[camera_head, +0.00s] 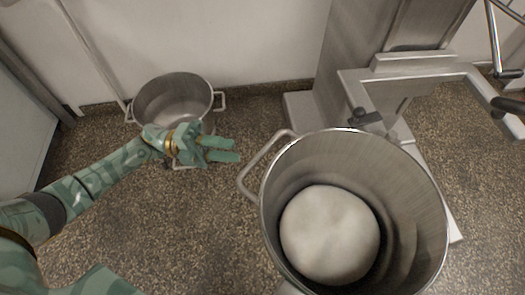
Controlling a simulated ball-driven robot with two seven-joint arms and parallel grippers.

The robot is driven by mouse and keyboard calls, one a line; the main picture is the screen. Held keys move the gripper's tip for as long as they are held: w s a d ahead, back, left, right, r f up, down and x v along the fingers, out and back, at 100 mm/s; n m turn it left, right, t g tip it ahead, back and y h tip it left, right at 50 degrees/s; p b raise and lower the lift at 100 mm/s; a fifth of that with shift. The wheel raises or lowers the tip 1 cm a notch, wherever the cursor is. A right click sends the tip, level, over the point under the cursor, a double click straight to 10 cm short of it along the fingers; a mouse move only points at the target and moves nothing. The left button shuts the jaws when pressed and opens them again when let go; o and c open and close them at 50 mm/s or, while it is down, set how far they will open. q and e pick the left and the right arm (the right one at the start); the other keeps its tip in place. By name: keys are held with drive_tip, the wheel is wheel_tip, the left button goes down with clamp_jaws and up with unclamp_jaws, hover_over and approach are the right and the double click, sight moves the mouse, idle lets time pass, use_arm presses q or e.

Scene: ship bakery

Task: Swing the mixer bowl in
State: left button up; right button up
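The large steel mixer bowl (425,190) is at the lower right of the head view, with a pale round lump of dough (330,235) inside. A loop handle (250,170) sticks out from its left side. The bowl overlaps the front left of the mixer's metal bowl frame (445,78) in the picture; I cannot tell whether they are joined. My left gripper (236,150) reaches in from the left. Its two fingers are apart, empty, and point right toward the handle without touching it. My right gripper is not in view.
A second, empty steel bowl (172,92) with two side handles stands on the floor by the wall, partly behind my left gripper. The mixer column (350,60) rises behind the mixer bowl. A dark clamp (364,116) sits at the frame's left. Speckled floor (190,235) is clear at lower middle.

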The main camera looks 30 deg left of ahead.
sight(258, 155)
use_arm(q)
drive_tip(key=x, duration=0.8)
drive_tip(key=shift+d, duration=0.35)
clamp_jaws()
